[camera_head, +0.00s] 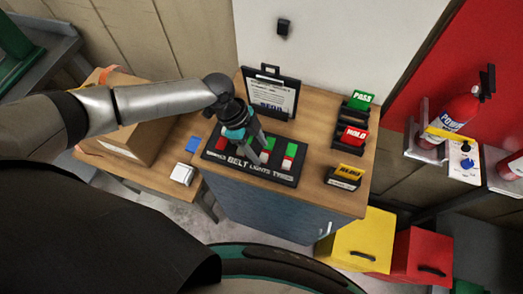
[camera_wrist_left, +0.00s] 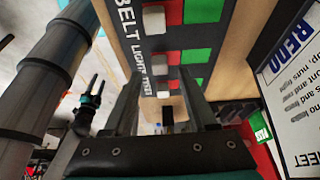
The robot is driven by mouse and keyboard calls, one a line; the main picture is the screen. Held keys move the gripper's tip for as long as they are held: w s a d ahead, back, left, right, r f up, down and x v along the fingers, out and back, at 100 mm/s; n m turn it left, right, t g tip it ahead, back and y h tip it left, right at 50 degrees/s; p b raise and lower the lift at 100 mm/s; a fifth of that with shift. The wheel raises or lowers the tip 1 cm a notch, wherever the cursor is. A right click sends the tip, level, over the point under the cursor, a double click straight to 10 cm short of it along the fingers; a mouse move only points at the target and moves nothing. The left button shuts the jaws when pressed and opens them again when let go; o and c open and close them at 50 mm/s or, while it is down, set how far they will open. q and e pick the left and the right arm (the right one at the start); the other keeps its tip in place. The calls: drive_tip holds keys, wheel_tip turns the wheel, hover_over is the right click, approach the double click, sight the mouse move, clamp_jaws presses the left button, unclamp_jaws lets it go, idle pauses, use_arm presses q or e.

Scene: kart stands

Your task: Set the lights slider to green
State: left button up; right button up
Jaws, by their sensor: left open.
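A black panel (camera_head: 225,160) lettered BELT LIGHTS TYRES lies on the wooden counter. Each row has a white knob, a red patch near the lettering and a green patch farther off. In the left wrist view the lights knob (camera_wrist_left: 159,65) is at the red end, between the belt knob (camera_wrist_left: 153,20) and the tyres knob (camera_wrist_left: 163,91). What looks like my right gripper (camera_wrist_left: 90,98) is small at the left.
A clipboard sign (camera_head: 270,95) stands behind the panel. Green PASS (camera_head: 361,100) and red HOLD (camera_head: 354,135) cards stand in holders to the right, with a yellow card (camera_head: 348,172) nearer. A cardboard box (camera_head: 125,110) is at the left. Bare counter shows right of the panel.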

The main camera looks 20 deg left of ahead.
sight(264, 158)
use_arm(q)
drive_tip(key=shift+x, duration=1.3)
clamp_jaws()
idle(0.5)
